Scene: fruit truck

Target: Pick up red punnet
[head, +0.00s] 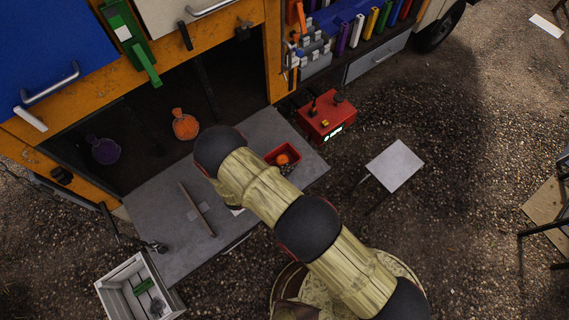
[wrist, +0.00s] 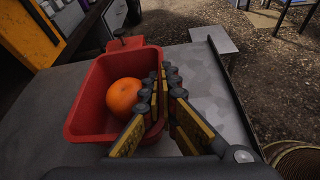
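The red punnet (wrist: 86,100) is an open rectangular tray with one orange fruit (wrist: 124,96) inside. It stands over the grey table, and in the head view the punnet (head: 294,152) is near the table's right end, partly hidden by my arm. In the wrist view my gripper (wrist: 168,78) straddles the punnet's right wall. One finger is inside beside the orange and the other is outside. The fingertips are close together, with the wall between them. In the head view my gripper is hidden behind my arm.
The grey table (head: 160,210) carries a flat bar (head: 196,210) left of my arm. A red box (head: 327,117) stands right of the table, near a small white stool (head: 394,165). A white crate (head: 113,287) is at lower left. Orange (head: 185,125) and purple (head: 104,150) bags hang in the truck's opening.

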